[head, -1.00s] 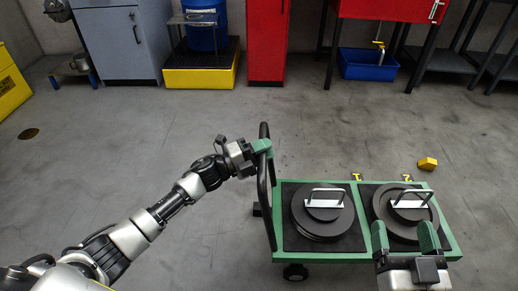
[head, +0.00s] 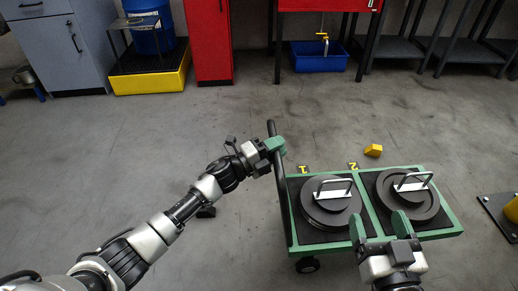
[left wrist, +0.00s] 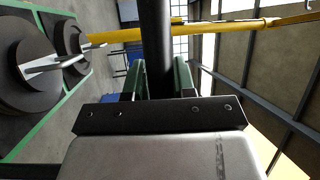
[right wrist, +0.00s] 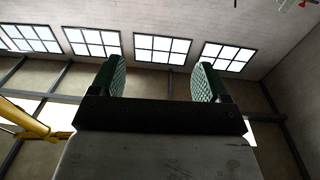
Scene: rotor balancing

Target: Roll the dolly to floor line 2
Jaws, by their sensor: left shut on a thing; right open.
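The dolly (head: 452,229) has a green frame with two black mats, each bearing a dark round weight (head: 318,207) with a light handle. Its black push bar (head: 281,200) stands at the left end. My left gripper (head: 275,146) is shut on the upper part of this bar, which also shows between the fingers in the left wrist view (left wrist: 157,45). Floor tag 1 (head: 303,169) lies behind the dolly's left end. Floor tag 2 (head: 352,165) lies behind about its middle. My right gripper (head: 379,226) is open and empty, in front of the dolly's near edge in the picture.
A yellow block (head: 373,151) lies on the floor behind the dolly. A black plate with a yellow post (head: 511,209) stands to the right. A blue bin (head: 318,57), red cabinet (head: 212,45) and dark shelves (head: 465,50) line the back. Floor between is clear.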

